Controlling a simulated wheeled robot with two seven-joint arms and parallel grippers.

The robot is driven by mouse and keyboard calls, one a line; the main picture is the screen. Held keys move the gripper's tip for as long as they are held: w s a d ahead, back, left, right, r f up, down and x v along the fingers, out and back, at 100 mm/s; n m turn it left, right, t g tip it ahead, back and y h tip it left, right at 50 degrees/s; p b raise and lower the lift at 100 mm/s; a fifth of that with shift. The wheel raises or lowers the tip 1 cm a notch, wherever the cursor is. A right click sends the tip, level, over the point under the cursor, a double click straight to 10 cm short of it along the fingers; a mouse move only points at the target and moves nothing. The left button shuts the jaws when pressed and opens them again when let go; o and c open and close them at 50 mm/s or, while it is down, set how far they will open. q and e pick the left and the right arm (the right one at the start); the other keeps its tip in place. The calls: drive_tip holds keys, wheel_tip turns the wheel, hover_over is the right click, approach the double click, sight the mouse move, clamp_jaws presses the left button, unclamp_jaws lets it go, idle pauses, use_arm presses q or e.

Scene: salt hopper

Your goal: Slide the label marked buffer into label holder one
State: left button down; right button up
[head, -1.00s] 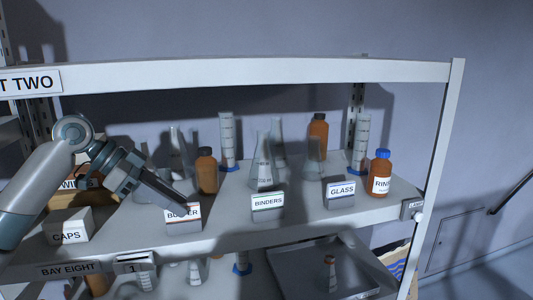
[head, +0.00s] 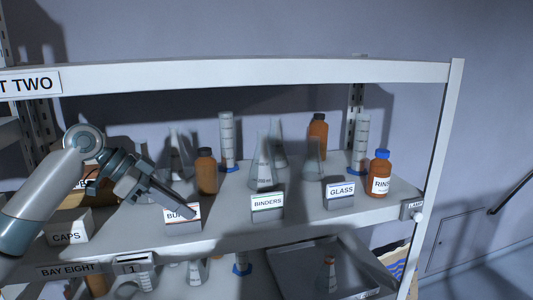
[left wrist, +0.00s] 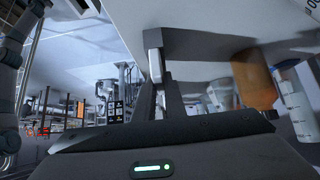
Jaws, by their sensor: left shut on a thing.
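The label marked buffer (head: 176,224) is a white card standing near the front edge of the middle shelf in the head view. My left gripper (head: 189,211) reaches it from the upper left, and its fingers cover part of the lettering. It is shut on the label's upper part. In the left wrist view, the fingers (left wrist: 166,95) are close together, with a pale edge between or beside them. Label holder one (head: 134,264), marked 1, is on the shelf's front edge, lower left of the label. My right gripper is not in view.
The binders label (head: 267,203), glass label (head: 341,191) and caps box (head: 67,229) stand along the shelf. Flasks, cylinders and brown bottles (head: 206,172) stand behind. A tray (head: 300,260) lies below. The upper shelf board (head: 270,72) runs above.

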use_arm(q)
drive_tip(key=shift+r, duration=0.2)
idle(0.3)
drive_tip(key=shift+r+p, duration=2.5)
drive_tip(key=shift+r, duration=0.05)
drive_tip(key=shift+d, duration=0.1)
